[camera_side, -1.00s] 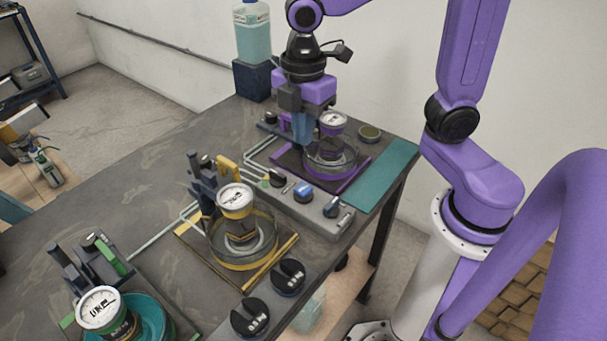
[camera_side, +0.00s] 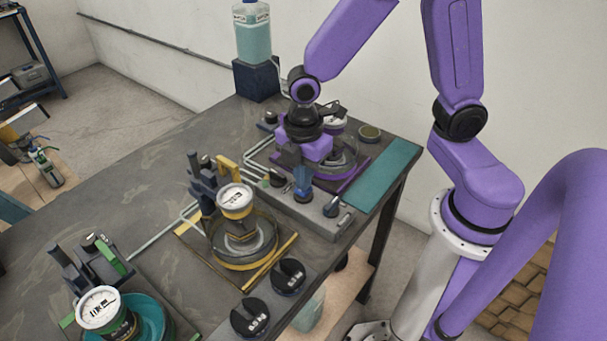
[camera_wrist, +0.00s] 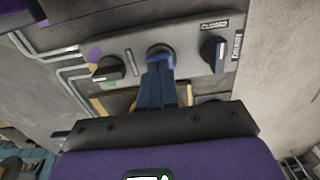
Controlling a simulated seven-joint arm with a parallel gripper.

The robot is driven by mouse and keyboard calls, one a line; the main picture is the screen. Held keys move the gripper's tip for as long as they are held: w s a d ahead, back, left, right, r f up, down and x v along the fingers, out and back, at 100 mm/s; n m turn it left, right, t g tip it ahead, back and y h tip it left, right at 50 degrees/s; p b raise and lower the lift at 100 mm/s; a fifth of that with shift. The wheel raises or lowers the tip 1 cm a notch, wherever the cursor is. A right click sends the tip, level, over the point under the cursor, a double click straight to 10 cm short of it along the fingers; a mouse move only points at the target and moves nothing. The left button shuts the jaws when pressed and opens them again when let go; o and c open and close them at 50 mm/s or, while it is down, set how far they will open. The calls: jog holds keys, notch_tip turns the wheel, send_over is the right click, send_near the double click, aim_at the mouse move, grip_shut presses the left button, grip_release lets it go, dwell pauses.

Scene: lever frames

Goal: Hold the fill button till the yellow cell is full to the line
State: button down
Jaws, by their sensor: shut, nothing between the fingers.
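The yellow cell (camera_side: 244,258) is a clear round vessel on a yellow-edged base, with a white-faced gauge (camera_side: 236,198) at its top. Its liquid level and line are too small to read. The grey control panel (camera_side: 322,228) lies between it and the purple cell (camera_side: 346,166). My gripper (camera_side: 303,194) is shut and empty, pointing down at the panel. In the wrist view, the blue fingertips (camera_wrist: 160,63) are at the blue round button (camera_wrist: 159,49) and partly cover it. I cannot tell whether the button is pressed in.
Dark knobs flank the button on the panel, one to the left (camera_wrist: 108,68) and one to the right (camera_wrist: 214,54). A green cell (camera_side: 165,318) stands at front left. Two black weights (camera_side: 288,277) sit near the front edge. A liquid bottle (camera_side: 252,35) stands at the back.

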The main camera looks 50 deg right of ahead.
jog(key=shift+s+d+f, duration=0.15)
jog(key=shift+f, duration=1.15)
dwell(0.9)
notch_tip(320, 180, up, 15)
jog(key=shift+w+f, duration=0.15)
jog(key=shift+w, duration=0.05)
dwell(0.5)
dwell(0.5)
jog(key=s+d+f+m, duration=0.2)
jog(key=s+d, duration=0.1)
jog(key=s, duration=0.4)
jog(key=s+d+f+m, duration=0.2)
jog(key=s+m, duration=0.1)
jog(key=s, duration=0.4)
jog(key=shift+s+d, duration=0.4)
jog(key=shift+w, duration=0.1)
